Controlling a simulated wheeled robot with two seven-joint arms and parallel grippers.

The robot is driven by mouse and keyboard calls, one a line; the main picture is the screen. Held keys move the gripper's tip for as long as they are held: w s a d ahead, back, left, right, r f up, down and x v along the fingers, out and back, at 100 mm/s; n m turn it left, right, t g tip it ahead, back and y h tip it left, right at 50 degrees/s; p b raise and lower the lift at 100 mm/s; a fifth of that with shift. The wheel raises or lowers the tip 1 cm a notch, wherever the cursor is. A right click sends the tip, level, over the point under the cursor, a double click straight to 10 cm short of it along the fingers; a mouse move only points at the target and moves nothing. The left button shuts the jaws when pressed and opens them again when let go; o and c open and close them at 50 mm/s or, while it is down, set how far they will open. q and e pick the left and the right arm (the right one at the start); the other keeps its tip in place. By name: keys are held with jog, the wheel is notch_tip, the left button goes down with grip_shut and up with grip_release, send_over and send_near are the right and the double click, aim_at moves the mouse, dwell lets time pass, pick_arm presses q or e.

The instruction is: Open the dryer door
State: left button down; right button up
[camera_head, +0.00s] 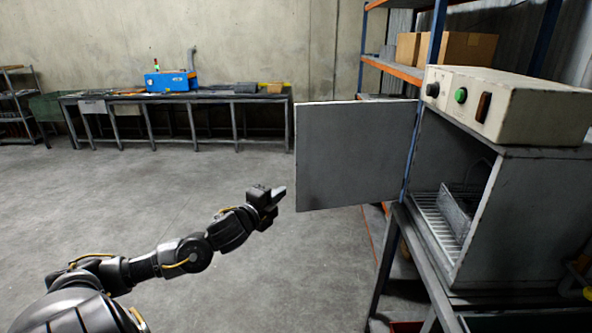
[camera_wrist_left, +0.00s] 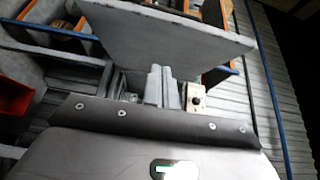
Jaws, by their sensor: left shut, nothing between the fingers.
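The dryer (camera_head: 535,185) is a grey box with a beige control box (camera_head: 510,105) on top, at the right of the head view. Its door (camera_head: 355,155) is a flat grey panel that stands swung wide open to the left, and the interior with a wire basket (camera_head: 462,208) shows. My left gripper (camera_head: 279,192) is just left of the door's free edge, shut and empty. In the left wrist view its fingers (camera_wrist_left: 160,85) are together, with the door panel (camera_wrist_left: 160,35) right beyond them. Whether they touch the door cannot be told. My right gripper is not in view.
The dryer stands on a metal table (camera_head: 432,275). An orange and blue shelf rack (camera_head: 395,68) with cardboard boxes (camera_head: 460,48) is behind it. A workbench with a blue machine (camera_head: 171,81) lines the far wall. The floor at centre left is clear.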

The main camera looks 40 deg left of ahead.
pick_arm(q)
jog(key=p, duration=0.3)
send_near(303, 167)
jog(key=w+d, duration=0.2)
jog(key=w, duration=0.2)
jog(key=shift+w+a+p, duration=0.4)
jog(key=shift+w+a, duration=0.1)
jog(key=shift+a, duration=0.3)
jog(key=shift+w+a, duration=0.35)
jog(key=shift+a, duration=0.2)
jog(key=shift+f, duration=0.1)
